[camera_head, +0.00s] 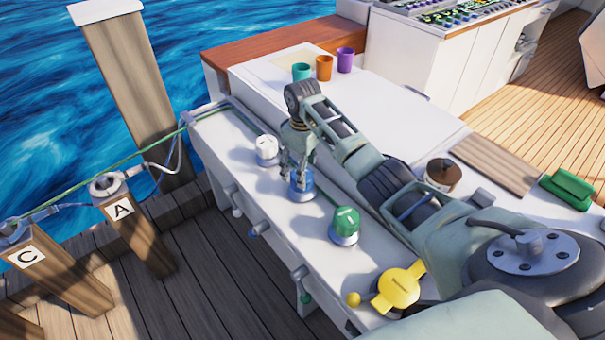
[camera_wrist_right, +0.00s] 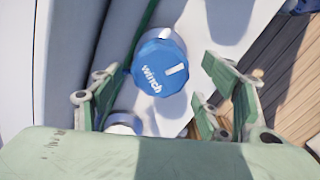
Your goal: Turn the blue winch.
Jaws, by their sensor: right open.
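The blue winch (camera_head: 301,187) stands on the white side deck between a white winch and a green winch. In the right wrist view the blue winch (camera_wrist_right: 160,68) shows its round top with the word "winch" and a white mark. My right gripper (camera_head: 297,165) is directly above the blue winch in the head view. My left gripper is not in view.
A white winch (camera_head: 266,149) and a green winch (camera_head: 345,224) stand close on either side. Green, orange and purple cups stand at the back. A green rope (camera_head: 92,182) runs to posts marked A and C.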

